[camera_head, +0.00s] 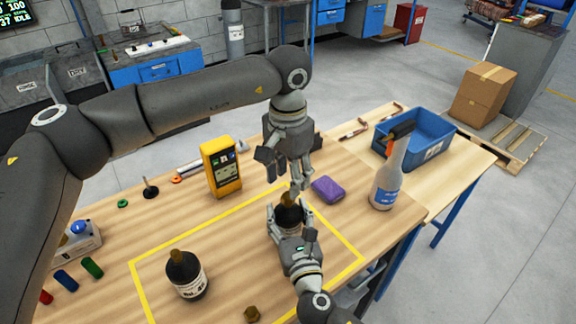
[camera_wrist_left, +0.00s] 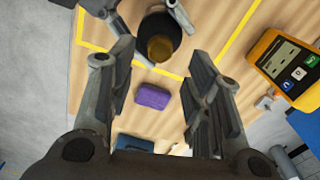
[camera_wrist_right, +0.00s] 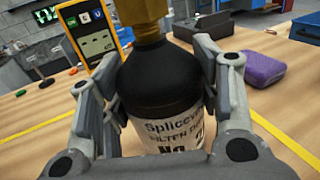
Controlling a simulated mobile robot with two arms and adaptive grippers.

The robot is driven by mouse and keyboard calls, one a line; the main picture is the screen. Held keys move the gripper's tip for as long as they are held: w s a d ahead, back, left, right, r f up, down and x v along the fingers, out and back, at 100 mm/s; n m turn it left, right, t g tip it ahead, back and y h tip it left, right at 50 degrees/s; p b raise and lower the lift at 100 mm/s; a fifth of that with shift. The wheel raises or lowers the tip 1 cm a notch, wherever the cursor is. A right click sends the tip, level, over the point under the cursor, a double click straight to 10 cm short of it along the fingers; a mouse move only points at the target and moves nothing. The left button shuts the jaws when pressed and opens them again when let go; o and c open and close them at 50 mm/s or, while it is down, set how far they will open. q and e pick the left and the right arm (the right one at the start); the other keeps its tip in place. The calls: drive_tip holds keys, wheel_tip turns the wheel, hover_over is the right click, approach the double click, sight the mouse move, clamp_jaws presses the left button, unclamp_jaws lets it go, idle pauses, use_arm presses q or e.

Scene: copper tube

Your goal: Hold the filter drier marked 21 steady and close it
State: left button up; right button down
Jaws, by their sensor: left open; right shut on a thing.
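A black filter drier (camera_wrist_right: 160,90) with a brass top (camera_wrist_right: 142,14) and a white label stands upright between the fingers of my right gripper (camera_head: 291,222), which is shut on it. The label shows "No", but its number is partly cut off in the right wrist view. The drier's top also shows in the head view (camera_head: 289,198) and the left wrist view (camera_wrist_left: 160,46). My left gripper (camera_head: 284,172) is open and empty, just above the drier, with its fingers pointing down. A second black drier (camera_head: 185,276) with a brass top stands at the front left.
A purple block (camera_head: 327,189), yellow meter (camera_head: 222,167) and spray bottle (camera_head: 389,178) stand around the held drier. A blue bin (camera_head: 437,131) is at the back right. Yellow tape (camera_head: 140,291) outlines the work area.

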use_arm(q)
drive_tip(key=n, duration=0.5)
drive_tip(key=shift+r, duration=0.2)
drive_tip(key=n, duration=1)
drive_tip(key=shift+r, duration=0.3)
drive_tip(key=n, duration=0.6)
drive_tip(key=shift+r+n, duration=0.2)
drive_tip(key=shift+n, duration=0.1)
drive_tip(key=n, duration=0.6)
drive_tip(key=shift+r+n, duration=0.2)
drive_tip(key=shift+n, duration=0.1)
drive_tip(key=n, duration=0.4)
drive_tip(key=shift+r+n, duration=0.15)
drive_tip(key=shift+n, duration=0.25)
drive_tip(key=n, duration=0.5)
drive_tip(key=shift+r, duration=0.15)
drive_tip(key=n, duration=0.4)
drive_tip(key=shift+r+n, duration=0.2)
drive_tip(key=shift+n, duration=0.2)
drive_tip(key=n, duration=0.4)
drive_tip(key=shift+r+n, duration=0.1)
drive_tip(key=shift+n, duration=0.2)
